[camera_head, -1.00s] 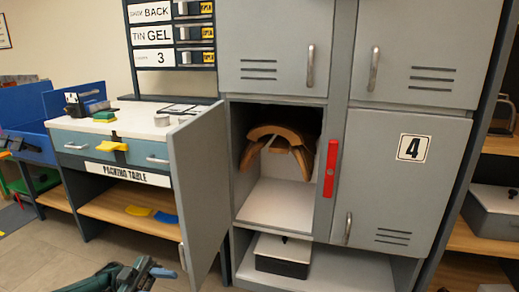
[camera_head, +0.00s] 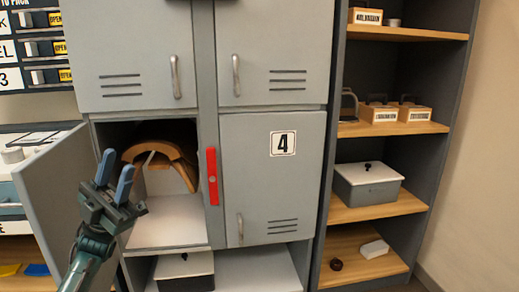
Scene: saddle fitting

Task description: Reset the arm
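My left gripper (camera_head: 117,166) is raised in front of the open locker, with its arm coming up from the bottom left. Its two blue-grey fingers point up and stand apart, with nothing between them. Behind it to the right, a brown saddle-shaped piece (camera_head: 172,153) sits in the open locker compartment (camera_head: 170,224). The gripper hides part of the compartment's left side; I cannot tell the depth gap between them. My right gripper is not in view.
The open grey locker door (camera_head: 52,200) stands just left of my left arm. A red handle (camera_head: 212,176) is on the locker post beside closed door 4 (camera_head: 283,190). Shelves with boxes (camera_head: 368,184) stand at the right. A lidded box (camera_head: 184,270) sits below the open compartment.

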